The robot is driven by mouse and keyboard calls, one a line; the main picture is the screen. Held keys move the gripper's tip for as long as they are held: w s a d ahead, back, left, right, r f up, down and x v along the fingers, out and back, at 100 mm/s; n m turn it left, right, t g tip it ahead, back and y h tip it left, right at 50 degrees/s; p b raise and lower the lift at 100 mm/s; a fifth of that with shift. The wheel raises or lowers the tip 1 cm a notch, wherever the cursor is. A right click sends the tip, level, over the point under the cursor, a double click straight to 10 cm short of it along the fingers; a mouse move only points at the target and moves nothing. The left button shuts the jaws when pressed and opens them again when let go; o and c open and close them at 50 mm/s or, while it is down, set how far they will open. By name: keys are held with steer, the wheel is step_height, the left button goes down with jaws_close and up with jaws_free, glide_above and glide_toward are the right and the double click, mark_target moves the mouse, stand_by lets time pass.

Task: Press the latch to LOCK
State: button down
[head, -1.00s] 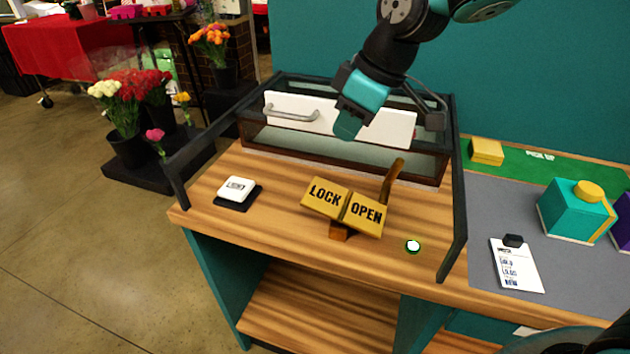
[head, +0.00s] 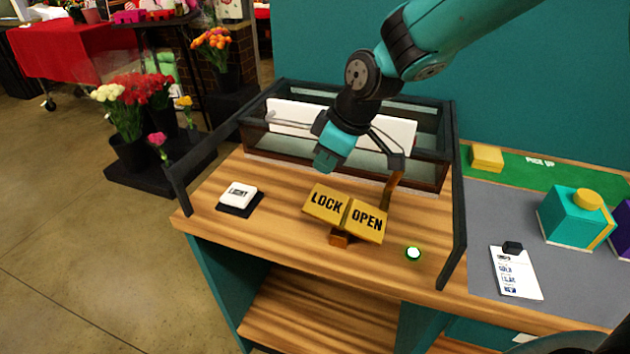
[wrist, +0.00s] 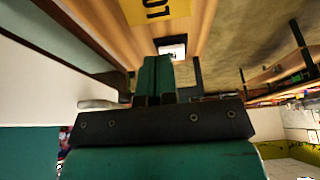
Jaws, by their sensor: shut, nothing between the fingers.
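The latch is a yellow two-sided rocker with a LOCK plate (head: 325,204) on the left and an OPEN plate (head: 366,221) on the right, on a small wooden foot on the counter. The LOCK side sits higher and the OPEN side lower. A brown curved lever (head: 392,188) rises behind it. My gripper (head: 325,163) is shut and empty, above and behind the LOCK plate, apart from it. In the wrist view the shut fingers (wrist: 155,75) point toward the counter, and part of the LOCK plate (wrist: 158,8) shows at the top edge.
A white LIGHT switch (head: 239,195) lies left of the latch. A small green-rimmed lit button (head: 413,254) is to its right. Dark rails (head: 455,200) border the counter on both sides.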

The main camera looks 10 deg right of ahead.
mark_target(311, 195)
steer(key=x, duration=0.3)
steer(key=p+x, duration=0.1)
steer(key=x, duration=0.3)
steer(key=shift+s+d, duration=0.15)
steer(key=shift+d, duration=0.1)
steer(key=shift+d+p, duration=0.1)
steer(key=shift+p, duration=0.25)
